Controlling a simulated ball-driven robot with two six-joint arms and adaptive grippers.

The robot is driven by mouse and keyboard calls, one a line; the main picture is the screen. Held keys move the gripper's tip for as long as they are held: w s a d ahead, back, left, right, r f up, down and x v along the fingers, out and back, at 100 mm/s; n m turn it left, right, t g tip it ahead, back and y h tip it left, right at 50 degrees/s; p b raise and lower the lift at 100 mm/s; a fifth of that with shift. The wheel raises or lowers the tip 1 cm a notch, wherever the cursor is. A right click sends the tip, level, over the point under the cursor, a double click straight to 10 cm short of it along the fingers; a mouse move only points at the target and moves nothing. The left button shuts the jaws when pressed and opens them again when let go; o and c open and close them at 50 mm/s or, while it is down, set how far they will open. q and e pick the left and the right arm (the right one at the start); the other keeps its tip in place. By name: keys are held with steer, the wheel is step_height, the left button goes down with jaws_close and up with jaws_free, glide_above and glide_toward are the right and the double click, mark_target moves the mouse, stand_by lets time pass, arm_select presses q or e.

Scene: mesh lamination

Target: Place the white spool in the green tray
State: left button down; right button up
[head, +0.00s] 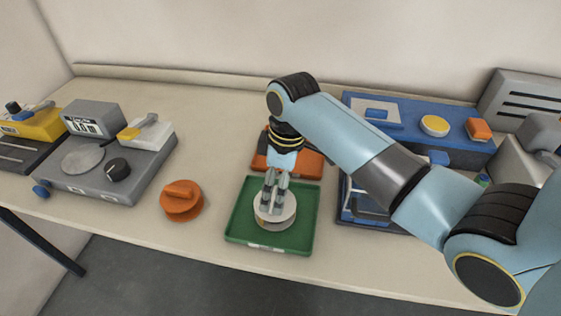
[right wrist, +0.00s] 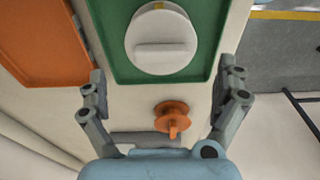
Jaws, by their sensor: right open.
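The white spool (head: 284,217) sits in the green tray (head: 304,240), with a raised bar across its top. In the right wrist view the spool (right wrist: 160,50) lies flat inside the green tray (right wrist: 105,12), near the top of the picture. My right gripper (head: 271,209) points down over the spool and hides part of it. In the right wrist view its fingers (right wrist: 163,73) are spread wide apart with nothing between them, and the spool is clear of both. My left gripper is in neither view.
An orange knobbed piece (head: 181,201) stands left of the tray on the bench. An orange tray (head: 310,163) lies behind the green one. A grey machine (head: 110,180) is at left; a blue unit (head: 405,125) is at right. The bench's front edge is close to the green tray.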

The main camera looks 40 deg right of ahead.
step_height(320, 180, up, 6)
steer(key=shift+s+d+r, duration=0.2)
steer(key=shift+s+d, duration=0.05)
steer(key=shift+s, duration=0.1)
stand_by(0.4)
